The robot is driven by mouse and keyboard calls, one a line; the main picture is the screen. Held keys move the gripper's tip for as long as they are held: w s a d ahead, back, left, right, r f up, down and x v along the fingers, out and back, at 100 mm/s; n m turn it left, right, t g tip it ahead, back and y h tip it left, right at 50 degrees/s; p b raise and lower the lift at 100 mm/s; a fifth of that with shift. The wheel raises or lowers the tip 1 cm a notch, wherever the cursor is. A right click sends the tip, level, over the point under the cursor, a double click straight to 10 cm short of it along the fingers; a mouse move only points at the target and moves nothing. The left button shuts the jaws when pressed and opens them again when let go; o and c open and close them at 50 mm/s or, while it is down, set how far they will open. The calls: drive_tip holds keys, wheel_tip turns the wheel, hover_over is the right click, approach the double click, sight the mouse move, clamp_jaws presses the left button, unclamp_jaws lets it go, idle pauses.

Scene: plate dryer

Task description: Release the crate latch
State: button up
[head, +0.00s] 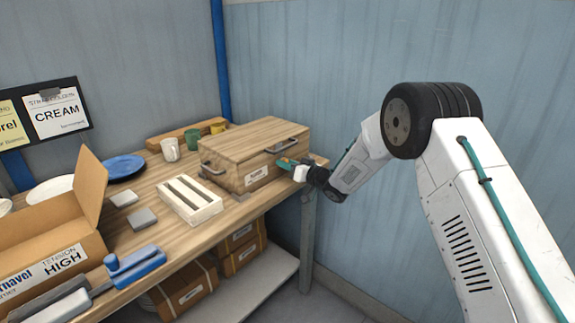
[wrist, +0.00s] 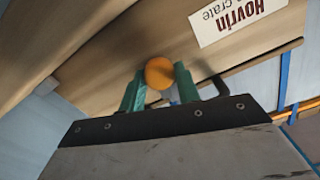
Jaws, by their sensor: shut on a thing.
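The wooden crate (head: 240,148) sits at the far right end of the workbench with its lid down. Its front face carries a white label (head: 257,174), which reads "Hovrin crate" in the wrist view (wrist: 238,18). An orange round knob (wrist: 160,73), which looks like the crate latch, is on that face. My gripper (head: 288,163) reaches the crate's front from the right. In the wrist view its teal fingers (wrist: 159,90) are shut on the orange knob, one on each side. The knob's mounting behind the fingers is hidden.
A white slotted rack (head: 190,199) stands just left of the crate. Mugs (head: 170,149), a blue plate (head: 123,167) and an open cardboard box (head: 45,235) occupy the bench. Boxes (head: 240,242) sit on the shelf below. A blue wall stands close behind.

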drive_tip(key=m, duration=0.7)
drive_tip(key=shift+d, duration=0.1)
drive_tip(key=m, duration=0.4)
drive_tip(key=shift+w+f, duration=0.1)
drive_tip(key=shift+m, duration=1.6)
drive_tip(key=o, duration=0.9)
drive_tip(key=v, duration=0.7)
drive_tip(key=shift+s+d, duration=0.25)
drive_tip(key=shift+d, duration=0.1)
